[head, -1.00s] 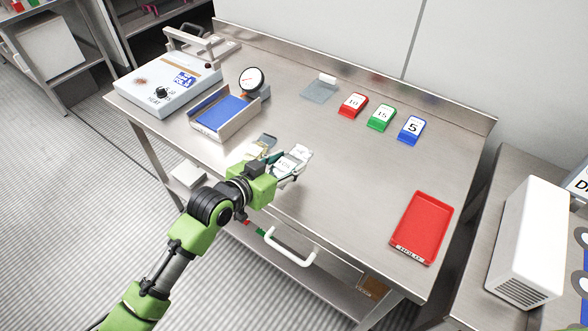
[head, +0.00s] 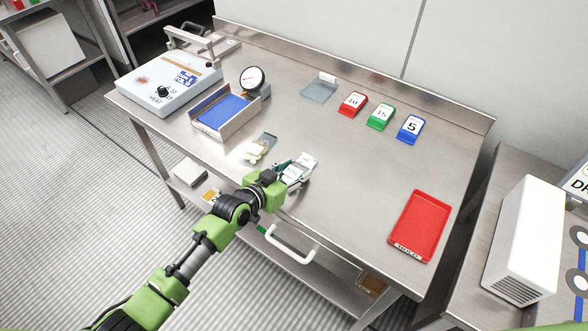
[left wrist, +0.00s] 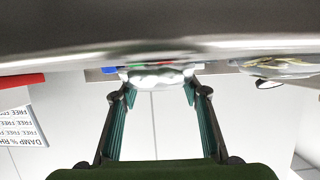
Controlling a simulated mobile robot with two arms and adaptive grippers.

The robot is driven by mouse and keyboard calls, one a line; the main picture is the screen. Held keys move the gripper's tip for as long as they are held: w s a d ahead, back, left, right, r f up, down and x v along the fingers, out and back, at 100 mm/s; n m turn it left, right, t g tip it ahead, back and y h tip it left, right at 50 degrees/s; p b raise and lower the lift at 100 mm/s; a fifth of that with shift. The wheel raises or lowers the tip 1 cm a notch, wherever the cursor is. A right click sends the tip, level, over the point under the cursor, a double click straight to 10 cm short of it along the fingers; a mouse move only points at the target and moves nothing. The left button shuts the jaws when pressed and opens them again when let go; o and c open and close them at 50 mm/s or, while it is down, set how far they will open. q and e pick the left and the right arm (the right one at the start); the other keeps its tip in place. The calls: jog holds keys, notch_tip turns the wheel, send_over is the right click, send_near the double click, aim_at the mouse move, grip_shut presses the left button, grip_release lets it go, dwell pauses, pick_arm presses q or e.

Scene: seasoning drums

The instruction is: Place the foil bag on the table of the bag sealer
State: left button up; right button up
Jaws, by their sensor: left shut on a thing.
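A pale silvery bag with a printed label, seemingly the foil bag (head: 301,163), is at my left gripper (head: 294,174), near the front of the steel table. In the left wrist view, the silvery bag (left wrist: 156,77) shows between the fingertips of my left gripper (left wrist: 158,95), which is shut on it. The bag sealer (head: 165,84) is the white machine with a HEAT knob at the table's far left. A blue-topped platform (head: 225,110) with metal side walls stands just right of it. My right gripper is not in view.
A grey pouch with yellowish contents (head: 258,149) lies left of my gripper; it shows in the left wrist view (left wrist: 278,67). A round gauge (head: 253,80) stands behind the platform. Red, green and blue numbered blocks (head: 380,116) and a red tray (head: 420,226) are right. The middle is clear.

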pick_arm(q)
jog(key=shift+f, duration=0.2)
jog(key=o, duration=0.7)
